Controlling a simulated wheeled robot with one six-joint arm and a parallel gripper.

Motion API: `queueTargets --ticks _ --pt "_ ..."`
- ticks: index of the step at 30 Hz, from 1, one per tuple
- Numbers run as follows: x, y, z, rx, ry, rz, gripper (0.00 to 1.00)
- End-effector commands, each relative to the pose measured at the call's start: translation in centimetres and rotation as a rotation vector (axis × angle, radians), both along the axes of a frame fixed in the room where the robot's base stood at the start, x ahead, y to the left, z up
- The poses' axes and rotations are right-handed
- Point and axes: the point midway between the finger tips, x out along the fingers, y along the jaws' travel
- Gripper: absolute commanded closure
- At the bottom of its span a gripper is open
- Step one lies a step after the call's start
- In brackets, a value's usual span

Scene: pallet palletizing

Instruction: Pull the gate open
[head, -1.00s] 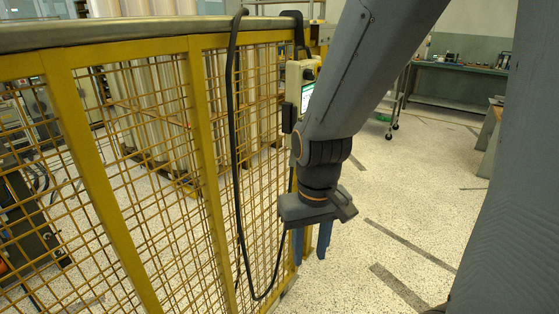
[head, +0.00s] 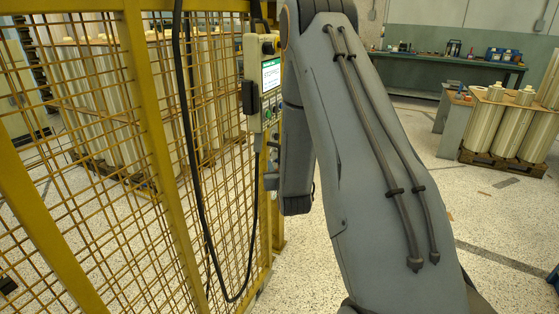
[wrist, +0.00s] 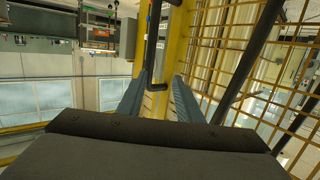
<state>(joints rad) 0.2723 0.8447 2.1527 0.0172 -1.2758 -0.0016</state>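The yellow mesh fence (head: 150,110), which seems to include the gate, runs along the left in the head view. My gripper (wrist: 164,75) shows two blue-grey fingers apart in the wrist view. A yellow post (wrist: 158,100) shows between and beyond them; I cannot tell whether they touch it. In the head view my gripper is mostly hidden by my arm, close to the fence's end post (head: 278,225), below the control pendant.
The control pendant (head: 262,80) with a lit screen hangs on the fence, its black cable (head: 195,180) looping down the mesh. White cylinders on a pallet (head: 487,162) and a green workbench (head: 440,70) stand at the back right. Speckled floor (head: 400,150) is open between.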

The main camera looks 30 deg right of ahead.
Motion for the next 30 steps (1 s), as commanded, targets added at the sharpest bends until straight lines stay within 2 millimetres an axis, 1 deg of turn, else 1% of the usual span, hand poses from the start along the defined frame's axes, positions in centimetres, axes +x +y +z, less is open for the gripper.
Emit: queueTargets --ticks 1,3,8,11,18,21,25,30 --pt "0.1 -0.8 -0.6 -0.013 -0.041 -0.011 0.67" --pt "0.1 -1.5 -0.6 -0.028 -0.091 -0.021 0.67" --pt "0.4 -2.2 -0.4 -0.046 -0.143 -0.030 0.67" --pt "1.4 -2.6 -0.3 -0.048 -0.148 -0.031 0.67" --pt "4.9 -3.8 -0.3 -0.047 -0.146 -0.031 0.67" --pt "6.1 -4.1 -0.3 -0.047 -0.145 -0.031 0.67" --pt "7.1 -4.5 -0.3 -0.047 -0.145 -0.031 0.67" --pt "7.5 -4.6 -0.3 -0.046 -0.144 -0.030 0.67"
